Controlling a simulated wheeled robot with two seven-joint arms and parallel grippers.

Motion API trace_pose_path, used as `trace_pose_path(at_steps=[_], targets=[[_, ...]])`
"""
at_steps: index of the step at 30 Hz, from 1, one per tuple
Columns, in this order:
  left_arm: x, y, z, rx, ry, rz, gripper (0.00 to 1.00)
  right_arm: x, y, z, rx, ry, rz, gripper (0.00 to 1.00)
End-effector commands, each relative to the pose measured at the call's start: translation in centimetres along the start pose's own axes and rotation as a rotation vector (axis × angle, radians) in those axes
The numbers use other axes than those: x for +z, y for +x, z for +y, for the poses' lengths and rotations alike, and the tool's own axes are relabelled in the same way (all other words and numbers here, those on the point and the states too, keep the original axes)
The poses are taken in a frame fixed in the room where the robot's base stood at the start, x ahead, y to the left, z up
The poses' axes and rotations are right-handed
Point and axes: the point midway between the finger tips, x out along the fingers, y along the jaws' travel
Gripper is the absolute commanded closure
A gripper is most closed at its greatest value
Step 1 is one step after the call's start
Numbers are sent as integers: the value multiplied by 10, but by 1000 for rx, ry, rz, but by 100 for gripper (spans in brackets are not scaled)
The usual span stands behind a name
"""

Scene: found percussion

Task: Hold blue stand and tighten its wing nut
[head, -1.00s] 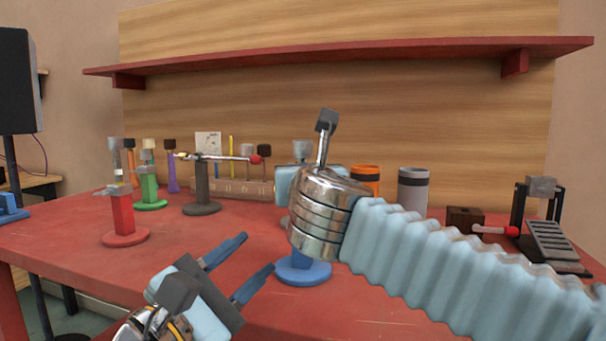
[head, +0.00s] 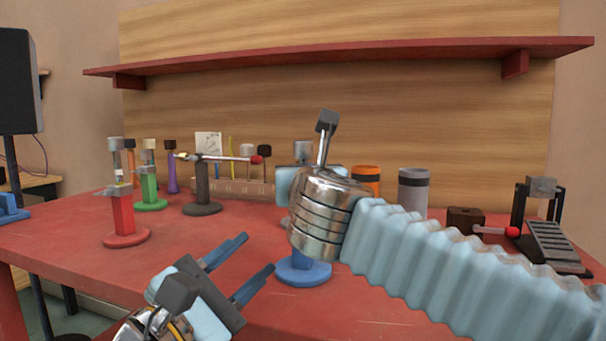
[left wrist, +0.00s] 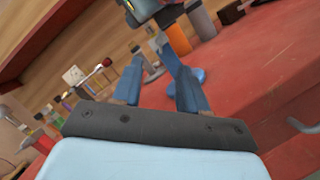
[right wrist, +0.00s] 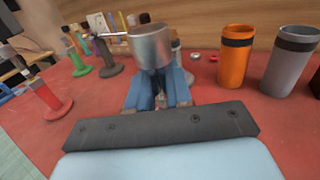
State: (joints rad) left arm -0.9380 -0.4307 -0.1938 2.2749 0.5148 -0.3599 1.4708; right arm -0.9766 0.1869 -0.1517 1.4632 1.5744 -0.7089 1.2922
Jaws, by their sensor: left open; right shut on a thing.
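The blue stand (head: 303,273) is near the table's front edge in the head view. Its round base shows below my right wrist, which hides most of its post. My right gripper is hidden behind that wrist; in the right wrist view its fingers (right wrist: 158,88) are closed on the stand's upper part, just below a grey metal cylinder (right wrist: 151,46). I cannot make out the wing nut. My left gripper (head: 258,254) is open and empty, left of the stand's base and apart from it. Its two fingers (left wrist: 150,62) also show spread in the left wrist view.
A red stand (head: 122,215) and a green stand (head: 149,188) stand left. A dark stand with a crossbar (head: 202,185) is behind. An orange cup (head: 366,180), a grey cup (head: 413,190) and a pedal (head: 550,240) are at the right. The table's front left is clear.

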Motion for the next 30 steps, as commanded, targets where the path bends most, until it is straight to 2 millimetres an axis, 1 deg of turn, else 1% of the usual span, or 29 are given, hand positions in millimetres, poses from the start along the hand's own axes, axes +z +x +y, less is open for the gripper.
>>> trace_pose_path(at_steps=[5, 6, 8, 15, 18, 20, 23, 30], targets=[[0, 0, 0, 0, 0, 0, 57, 0, 0, 0, 0, 0, -1, 100], [0, 0, 0, 0, 0, 0, 59, 0, 0, 0, 0, 0, -1, 100], [0, 0, -1, 3, -5, 0, 67, 0, 0, 0, 0, 0, -1, 100], [-5, -11, -16, 100, -150, -35, 67, 0, 0, 0, 0, 0, -1, 100], [-5, -11, -18, 122, -184, -50, 67, 0, 0, 0, 0, 0, -1, 100], [-5, -5, -17, 125, -189, -51, 67, 0, 0, 0, 0, 0, -1, 100], [-4, 12, -15, 124, -186, -51, 67, 0, 0, 0, 0, 0, -1, 100], [-2, 64, -8, 125, -184, -50, 67, 0, 0, 0, 0, 0, -1, 100]])
